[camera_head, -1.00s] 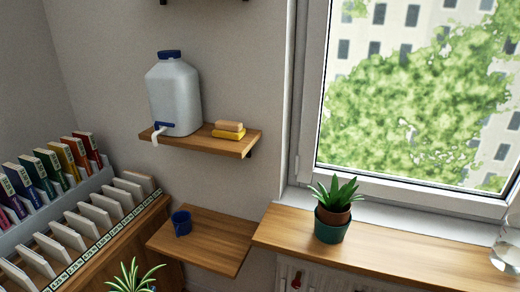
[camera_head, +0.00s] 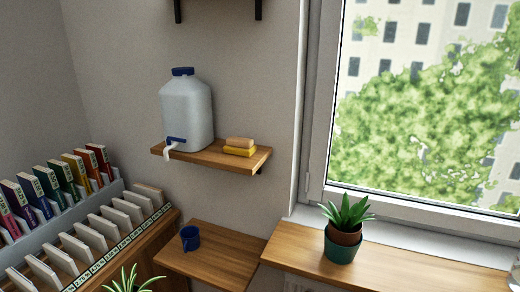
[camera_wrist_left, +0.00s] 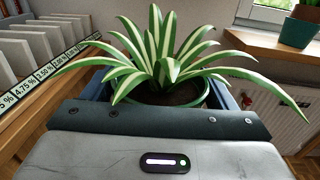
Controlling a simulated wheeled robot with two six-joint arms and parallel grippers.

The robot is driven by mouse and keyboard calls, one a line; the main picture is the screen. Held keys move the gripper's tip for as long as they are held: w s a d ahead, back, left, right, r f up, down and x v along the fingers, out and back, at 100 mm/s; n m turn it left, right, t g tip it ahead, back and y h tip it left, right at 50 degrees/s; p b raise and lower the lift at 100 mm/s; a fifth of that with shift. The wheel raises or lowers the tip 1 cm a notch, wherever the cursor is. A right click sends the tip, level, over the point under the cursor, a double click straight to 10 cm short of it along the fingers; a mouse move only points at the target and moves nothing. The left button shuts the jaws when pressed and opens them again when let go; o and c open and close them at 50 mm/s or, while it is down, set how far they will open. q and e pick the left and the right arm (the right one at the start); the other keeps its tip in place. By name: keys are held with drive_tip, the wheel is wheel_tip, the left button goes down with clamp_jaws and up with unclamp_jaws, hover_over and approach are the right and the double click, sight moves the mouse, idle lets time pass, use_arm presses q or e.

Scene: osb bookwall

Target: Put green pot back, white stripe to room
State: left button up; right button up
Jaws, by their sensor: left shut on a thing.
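A spider plant with white-striped leaves (camera_wrist_left: 165,60) grows in a green pot (camera_wrist_left: 204,97), of which mostly the rim and soil show in the left wrist view. My left gripper (camera_wrist_left: 162,95) is shut on this pot, with blue finger parts on both sides of it. The pot's lower wall and any white stripe on it are hidden behind the gripper body. In the head view only the leaf tips (camera_head: 128,281) show at the bottom edge. My right gripper is in neither view.
A second plant in a teal pot (camera_head: 342,249) stands on the wooden windowsill (camera_head: 400,277). A blue mug (camera_head: 190,238) is on a low wooden shelf (camera_head: 225,255). A wall shelf (camera_head: 185,157) holds a water canister (camera_head: 187,112) and sponges (camera_head: 240,147). Book racks (camera_head: 120,235) fill the left.

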use_arm(q)
drive_tip(key=shift+s+d+r+h, duration=0.5)
drive_tip(key=shift+s+d+r, duration=2.2)
drive_tip(key=shift+d+r, duration=0.4)
drive_tip(key=d+n+y, duration=0.3)
drive_tip(key=d+y, duration=0.3)
drive_tip(key=d, duration=0.2)
drive_tip(key=shift+d+f+t, duration=0.35)
drive_tip(key=shift+t, duration=0.05)
drive_tip(key=shift+s, duration=0.1)
